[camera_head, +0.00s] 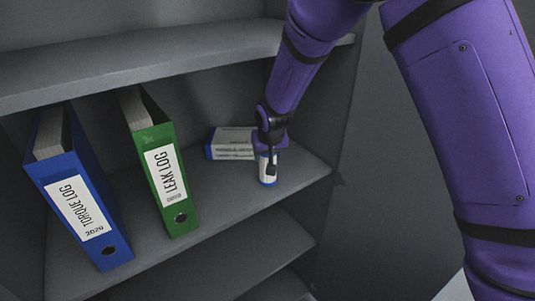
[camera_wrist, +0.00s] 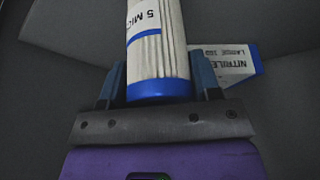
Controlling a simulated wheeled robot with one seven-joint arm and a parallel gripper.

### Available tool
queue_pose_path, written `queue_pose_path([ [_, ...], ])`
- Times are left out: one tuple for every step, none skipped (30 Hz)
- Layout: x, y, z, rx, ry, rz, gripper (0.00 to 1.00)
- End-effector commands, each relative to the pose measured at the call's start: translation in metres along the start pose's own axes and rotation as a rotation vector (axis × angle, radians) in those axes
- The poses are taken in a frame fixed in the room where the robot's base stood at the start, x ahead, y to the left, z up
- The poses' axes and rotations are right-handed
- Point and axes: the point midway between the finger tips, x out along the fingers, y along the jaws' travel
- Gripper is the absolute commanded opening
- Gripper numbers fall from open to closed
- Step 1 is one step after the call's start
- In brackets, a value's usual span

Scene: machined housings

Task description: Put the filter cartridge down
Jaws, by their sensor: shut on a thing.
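The filter cartridge (camera_head: 267,178) is a white cylinder with blue bands, upright at the right end of the grey shelf in the head view. In the wrist view the cartridge (camera_wrist: 158,60) shows pleated white sides, a blue end and a partly cut-off label. My gripper (camera_head: 268,160) is shut on it from above. Its two fingers also show in the wrist view (camera_wrist: 158,85), one on each side of the cartridge. The cartridge's lower end appears at or very near the shelf surface; I cannot tell whether it touches.
A white and blue box, labelled nitrile, (camera_head: 230,143) lies just behind and left of the cartridge; it also shows in the wrist view (camera_wrist: 232,64). A green binder (camera_head: 160,165) and a blue binder (camera_head: 78,195) stand to the left. The shelf (camera_head: 225,195) is clear between green binder and cartridge.

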Motion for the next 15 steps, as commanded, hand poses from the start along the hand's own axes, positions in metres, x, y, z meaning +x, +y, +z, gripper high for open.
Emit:
queue_pose_path([
  [-0.0004,-0.0001,-0.0003,0.0,0.001,0.0,0.3],
  [-0.0004,-0.0002,-0.0003,0.0,0.001,0.0,0.3],
  [-0.0002,-0.0002,-0.0002,0.0,0.001,0.0,0.3],
  [0.0002,-0.0001,0.0,0.0,0.0,0.0,0.3],
  [0.0008,-0.0001,0.0004,0.0,0.0,0.0,0.3],
  [0.0019,-0.0001,0.0009,0.0,0.0,0.0,0.3],
  [0.0027,0.0,0.0012,0.0,0.0,0.0,0.3],
  [0.0024,-0.0001,0.0011,0.0,0.0,0.0,0.64],
  [0.0023,-0.0001,0.0011,-0.001,0.0,0.0,0.73],
  [0.0022,-0.0001,0.0011,-0.001,0.0,0.0,0.8],
  [0.0022,-0.0001,0.0011,-0.001,0.0,0.0,0.83],
  [0.0022,-0.0001,0.0011,-0.001,0.0,0.0,0.83],
  [0.0021,-0.0001,0.001,-0.001,0.0,0.0,0.83],
  [0.0021,-0.0001,0.0011,-0.001,0.0,0.0,0.83],
  [0.0021,-0.0002,0.001,-0.001,0.0,0.0,0.83],
])
